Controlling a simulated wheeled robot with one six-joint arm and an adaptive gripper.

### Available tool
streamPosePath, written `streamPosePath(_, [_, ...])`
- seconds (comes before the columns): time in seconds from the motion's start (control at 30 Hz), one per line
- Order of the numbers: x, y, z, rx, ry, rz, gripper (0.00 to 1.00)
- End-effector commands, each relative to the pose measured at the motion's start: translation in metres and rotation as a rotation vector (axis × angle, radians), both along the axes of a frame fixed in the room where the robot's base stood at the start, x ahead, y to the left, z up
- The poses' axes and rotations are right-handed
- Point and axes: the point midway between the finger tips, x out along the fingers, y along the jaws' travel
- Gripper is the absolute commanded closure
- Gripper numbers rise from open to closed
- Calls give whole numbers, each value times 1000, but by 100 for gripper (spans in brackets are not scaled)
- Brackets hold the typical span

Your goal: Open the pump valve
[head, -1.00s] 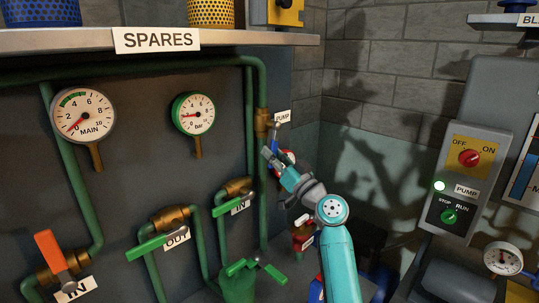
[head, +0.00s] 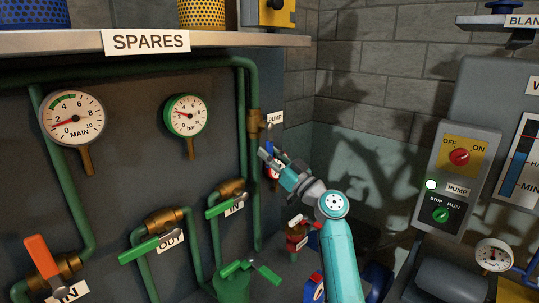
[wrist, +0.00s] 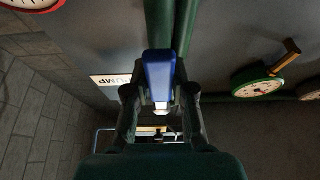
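The pump valve is a brass body (head: 255,121) on the green pipe, beside a white PUMP label (head: 275,118) near the wall's right end. Its blue handle (wrist: 160,74) fills the middle of the wrist view, pointing from the pipe toward me. My gripper (head: 267,150) is at this handle, just below the brass body. In the wrist view, my gripper's two fingers (wrist: 161,94) stand close on either side of the handle and look shut on it. The exact contact is dark. In the head view, the gripper hides most of the handle.
Green-handled valves (head: 154,249) labelled OUT and IN, and an orange-handled one (head: 43,257), are left of my arm. The MAIN gauge (head: 75,118) and a green-rimmed gauge (head: 187,115) hang above. A pump switch box (head: 459,190) with a lit lamp stands right. A shelf (head: 220,42) overhangs the pipes.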

Motion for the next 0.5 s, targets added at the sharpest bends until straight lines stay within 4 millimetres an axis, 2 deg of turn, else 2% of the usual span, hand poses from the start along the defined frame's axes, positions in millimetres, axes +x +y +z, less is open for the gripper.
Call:
streamPosePath(0.03, [1, -1, 0, -1, 0, -4, 64])
streamPosePath(0.1, [1, -1, 0, -1, 1, -3, 50])
streamPosePath(0.5, [-3, -6, -3, 0, 0, -2, 50])
